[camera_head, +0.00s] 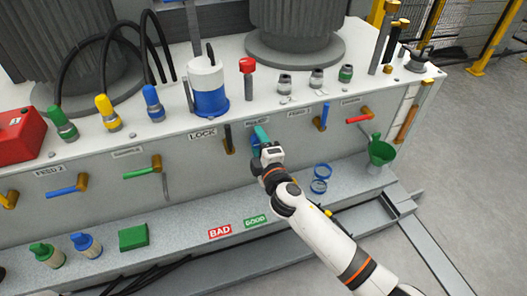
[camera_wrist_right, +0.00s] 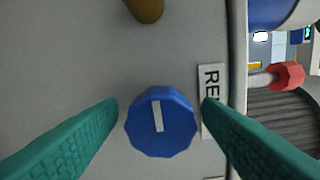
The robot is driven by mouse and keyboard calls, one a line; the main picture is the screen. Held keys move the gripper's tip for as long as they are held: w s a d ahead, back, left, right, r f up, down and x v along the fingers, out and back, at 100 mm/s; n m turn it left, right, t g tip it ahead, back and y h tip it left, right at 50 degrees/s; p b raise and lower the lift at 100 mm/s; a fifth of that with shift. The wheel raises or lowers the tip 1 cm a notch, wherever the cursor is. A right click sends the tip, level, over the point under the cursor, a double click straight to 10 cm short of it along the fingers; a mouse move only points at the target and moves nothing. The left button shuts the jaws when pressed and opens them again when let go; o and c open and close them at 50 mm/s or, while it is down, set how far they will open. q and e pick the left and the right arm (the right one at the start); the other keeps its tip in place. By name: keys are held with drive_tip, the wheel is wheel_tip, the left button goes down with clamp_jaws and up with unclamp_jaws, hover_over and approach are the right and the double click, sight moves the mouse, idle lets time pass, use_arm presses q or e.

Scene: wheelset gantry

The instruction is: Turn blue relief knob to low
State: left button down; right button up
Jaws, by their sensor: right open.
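The blue relief knob (camera_wrist_right: 160,123) is many-sided, with a white bar mark that stands nearly upright in the right wrist view, leaning slightly left at its top. A partly hidden label (camera_wrist_right: 212,100) beginning "RE" is beside it. My right gripper (camera_wrist_right: 160,106) is open, with one teal finger on each side of the knob. Gaps show between the fingers and the knob, and nothing is held. In the head view my right gripper (camera_head: 262,136) is at the front panel under the label and hides most of the knob. My left gripper is not in view.
A black lever (camera_head: 229,138) is left of the knob on the panel, and a blue-handled valve (camera_head: 322,117) is to the right. A green funnel (camera_head: 380,153) and blue rings (camera_head: 320,178) are at the lower right. A red-capped post (camera_head: 247,76) stands above.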

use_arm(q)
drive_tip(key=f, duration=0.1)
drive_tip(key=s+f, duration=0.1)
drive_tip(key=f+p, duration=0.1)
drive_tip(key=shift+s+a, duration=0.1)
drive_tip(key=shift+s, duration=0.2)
use_arm(e)
drive_tip(key=v, duration=1.1)
drive_tip(key=shift+s, duration=0.35)
drive_tip(key=shift+d, duration=0.15)
